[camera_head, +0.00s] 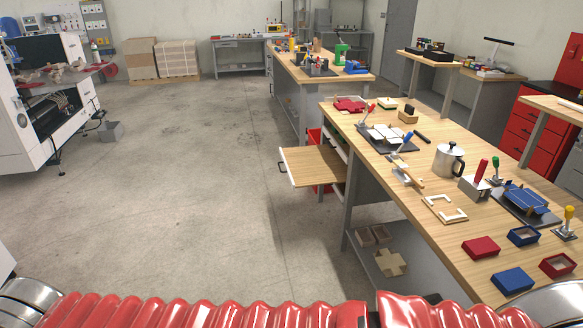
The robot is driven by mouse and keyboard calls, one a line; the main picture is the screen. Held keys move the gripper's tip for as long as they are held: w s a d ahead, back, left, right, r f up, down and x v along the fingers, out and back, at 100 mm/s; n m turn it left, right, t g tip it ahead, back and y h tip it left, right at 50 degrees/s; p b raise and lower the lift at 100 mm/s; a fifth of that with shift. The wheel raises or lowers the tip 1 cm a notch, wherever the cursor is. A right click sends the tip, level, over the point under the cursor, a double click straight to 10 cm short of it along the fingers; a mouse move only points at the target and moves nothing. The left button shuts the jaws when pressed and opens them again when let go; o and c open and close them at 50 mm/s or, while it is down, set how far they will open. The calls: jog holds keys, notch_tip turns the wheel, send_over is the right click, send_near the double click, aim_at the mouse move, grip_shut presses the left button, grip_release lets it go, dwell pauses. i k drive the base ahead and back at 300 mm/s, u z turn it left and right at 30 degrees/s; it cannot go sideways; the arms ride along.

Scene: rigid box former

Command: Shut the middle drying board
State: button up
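A wooden drying board (316,165) sticks far out to the left from under the near workbench (462,235). My gripper is not in view.
Open concrete floor (190,200) lies left of the board. The bench top holds clamps, small boxes and a metal pot (448,160). A second workbench (320,72) stands behind.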

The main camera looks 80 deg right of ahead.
aim_at(319, 165)
jog(key=z, duration=1.05)
jog(key=i, duration=0.35)
jog(key=z, duration=1.75)
jog(key=i, duration=0.5)
jog(key=z, duration=0.05)
